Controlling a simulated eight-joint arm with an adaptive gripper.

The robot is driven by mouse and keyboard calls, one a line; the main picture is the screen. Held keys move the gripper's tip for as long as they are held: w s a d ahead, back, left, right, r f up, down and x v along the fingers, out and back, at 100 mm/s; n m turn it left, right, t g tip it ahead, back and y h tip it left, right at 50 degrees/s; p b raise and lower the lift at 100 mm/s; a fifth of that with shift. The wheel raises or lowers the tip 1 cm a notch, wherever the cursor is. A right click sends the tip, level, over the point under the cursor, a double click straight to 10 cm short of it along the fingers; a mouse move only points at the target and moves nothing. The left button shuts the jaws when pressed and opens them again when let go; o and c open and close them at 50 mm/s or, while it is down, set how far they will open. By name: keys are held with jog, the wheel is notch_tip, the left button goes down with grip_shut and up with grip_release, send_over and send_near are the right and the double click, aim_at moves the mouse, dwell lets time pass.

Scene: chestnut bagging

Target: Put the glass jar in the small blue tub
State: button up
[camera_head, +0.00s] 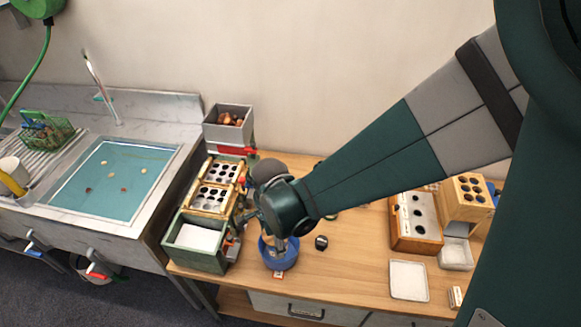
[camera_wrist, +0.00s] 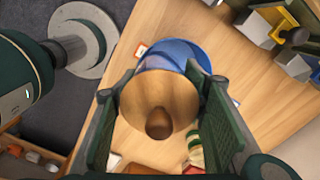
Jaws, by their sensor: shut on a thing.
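The small blue tub (camera_head: 279,262) stands on the wooden table below my gripper (camera_head: 272,232) in the head view. In the wrist view, my gripper (camera_wrist: 160,118) is shut on the glass jar, with one green finger on each side. The jar's round wooden lid with a knob (camera_wrist: 158,95) faces the camera, and the lid hides most of the glass body. The tub's blue wall (camera_wrist: 180,52) shows beyond the lid. In the head view the jar is mostly hidden by my gripper, at the tub's opening. I cannot tell whether it touches the tub's floor.
A green box (camera_head: 195,262) and wooden racks with holes (camera_head: 212,190) stand left of the tub. A small dark object (camera_head: 321,242) lies just to its right. A wooden block with holes (camera_head: 416,222) and a white tray (camera_head: 408,281) are farther right. The table between is mostly clear.

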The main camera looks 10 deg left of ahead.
jog(key=shift+f+b, duration=0.5)
jog(key=shift+f, duration=0.2)
jog(key=o, duration=1)
jog(key=shift+r, duration=0.15)
jog(key=shift+r+p, duration=0.6)
jog(key=shift+r, duration=0.05)
jog(key=shift+r+p, duration=0.95)
jog(key=shift+r, duration=4.8)
jog(key=shift+d, duration=0.1)
